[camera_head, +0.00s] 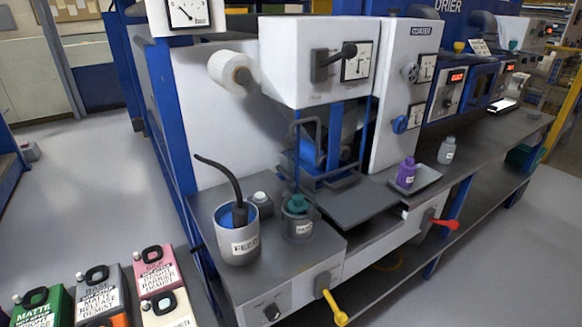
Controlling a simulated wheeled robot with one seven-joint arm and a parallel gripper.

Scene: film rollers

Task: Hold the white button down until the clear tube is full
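A small white button (260,196) sits on top of a dark grey box on the machine's front bench, between the white FEED bucket and a grey jar. Nothing touches the button. I cannot pick out a clear tube with certainty; a thin bent pipe (306,124) rises behind the jar, and whether it is see-through or holds liquid cannot be told. My gripper and arm are not in view.
The FEED bucket (238,236) holds blue liquid and a black hose. The grey jar (298,222) has a green top. A yellow lever (334,308) and red lever (444,224) stick out in front. Several labelled cans stand lower left.

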